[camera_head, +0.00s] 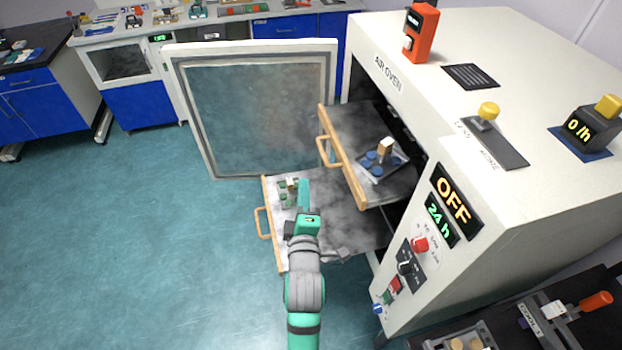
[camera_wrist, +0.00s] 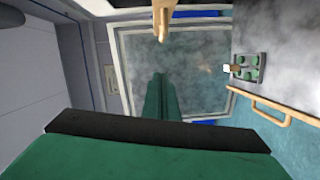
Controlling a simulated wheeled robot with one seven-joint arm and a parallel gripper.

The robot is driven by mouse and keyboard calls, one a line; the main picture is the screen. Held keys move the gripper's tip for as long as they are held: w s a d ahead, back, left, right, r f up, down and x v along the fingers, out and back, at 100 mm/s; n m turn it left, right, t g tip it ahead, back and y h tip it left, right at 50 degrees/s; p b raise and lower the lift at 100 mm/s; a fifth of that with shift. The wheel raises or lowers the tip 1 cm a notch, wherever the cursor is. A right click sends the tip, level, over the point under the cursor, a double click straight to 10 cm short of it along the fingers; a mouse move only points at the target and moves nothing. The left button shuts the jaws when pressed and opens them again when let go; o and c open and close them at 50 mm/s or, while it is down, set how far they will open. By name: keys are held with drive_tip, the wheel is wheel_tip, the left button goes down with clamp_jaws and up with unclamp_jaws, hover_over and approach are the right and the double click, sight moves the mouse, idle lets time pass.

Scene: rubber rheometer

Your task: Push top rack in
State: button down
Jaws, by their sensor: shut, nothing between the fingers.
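The top rack (camera_head: 350,135) is a grey shelf with a wooden front edge, and it sticks out of the open air oven (camera_head: 480,60). Its wooden handle (camera_head: 323,150) is at its left end. A small tray with blue discs (camera_head: 378,163) and a pale block lies on it. My gripper (camera_head: 304,186) is shut and empty, left of the top rack and apart from its handle in the picture, over the lower rack. In the wrist view, the shut fingers (camera_wrist: 159,82) point away, and a wooden piece (camera_wrist: 161,20) shows at the top edge.
The lower rack (camera_head: 345,215) is also pulled out, with a wooden handle (camera_head: 262,222) and a tray of green discs (camera_head: 289,190); that tray shows in the wrist view (camera_wrist: 247,68). The glass oven door (camera_head: 255,105) stands open behind. The floor at left is clear.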

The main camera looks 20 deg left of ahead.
drive_tip(key=w+f, duration=0.1)
drive_tip(key=w, duration=0.9)
drive_tip(key=shift+w+f, duration=0.15)
drive_tip(key=shift+w, duration=0.2)
